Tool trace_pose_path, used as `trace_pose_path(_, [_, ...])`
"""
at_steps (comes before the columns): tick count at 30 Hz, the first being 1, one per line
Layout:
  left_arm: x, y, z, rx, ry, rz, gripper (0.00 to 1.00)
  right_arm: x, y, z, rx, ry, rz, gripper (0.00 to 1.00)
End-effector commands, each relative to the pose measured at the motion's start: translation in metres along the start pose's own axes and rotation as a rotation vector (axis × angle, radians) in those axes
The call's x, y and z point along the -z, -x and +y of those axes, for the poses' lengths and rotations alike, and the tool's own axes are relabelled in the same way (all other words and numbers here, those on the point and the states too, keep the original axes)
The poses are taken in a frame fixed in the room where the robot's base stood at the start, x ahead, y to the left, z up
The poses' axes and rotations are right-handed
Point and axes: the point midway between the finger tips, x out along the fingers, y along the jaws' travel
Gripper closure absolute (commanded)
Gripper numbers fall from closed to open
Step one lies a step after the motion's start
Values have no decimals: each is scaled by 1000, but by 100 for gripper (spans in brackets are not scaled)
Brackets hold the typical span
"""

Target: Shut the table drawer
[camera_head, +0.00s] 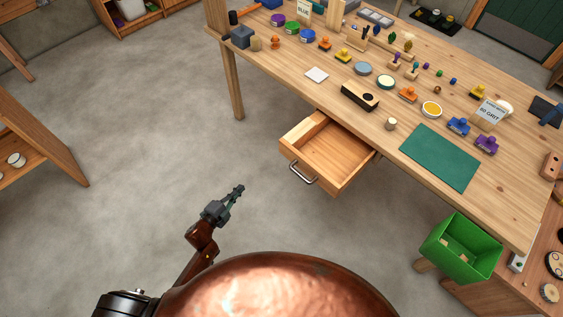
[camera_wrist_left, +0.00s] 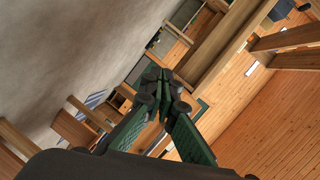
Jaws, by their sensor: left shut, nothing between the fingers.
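The table drawer (camera_head: 327,158) is pulled well out from under the wooden table (camera_head: 390,140). It is a light wooden box and looks empty. Its metal handle (camera_head: 302,173) is on the front panel, facing my side. My left gripper (camera_head: 239,190) is shut and empty, to the left of the drawer front and apart from it. In the left wrist view the fingers of the left gripper (camera_wrist_left: 160,78) meet at their tips with nothing between them. My right gripper is not in view.
A green bin (camera_head: 460,248) stands near the table's right front corner. Paint tins, stamps, a green mat (camera_head: 440,157) and other small things lie on the tabletop. A wooden shelf (camera_head: 35,150) stands at the left. The grey floor left of the drawer is clear.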

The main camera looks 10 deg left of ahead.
Motion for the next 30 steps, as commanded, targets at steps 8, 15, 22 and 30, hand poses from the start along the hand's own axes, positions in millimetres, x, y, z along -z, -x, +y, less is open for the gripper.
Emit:
trace_pose_path(8, [80, -28, -57, 170, -353, 257, 100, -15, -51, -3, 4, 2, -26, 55])
trace_pose_path(15, [99, -41, -71, 199, -403, 293, 100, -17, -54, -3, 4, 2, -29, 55])
trace_pose_path(22, [112, -82, -76, 198, -398, 291, 100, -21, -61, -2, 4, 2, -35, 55])
trace_pose_path(30, [127, -132, -82, 196, -398, 289, 100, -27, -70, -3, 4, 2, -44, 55])
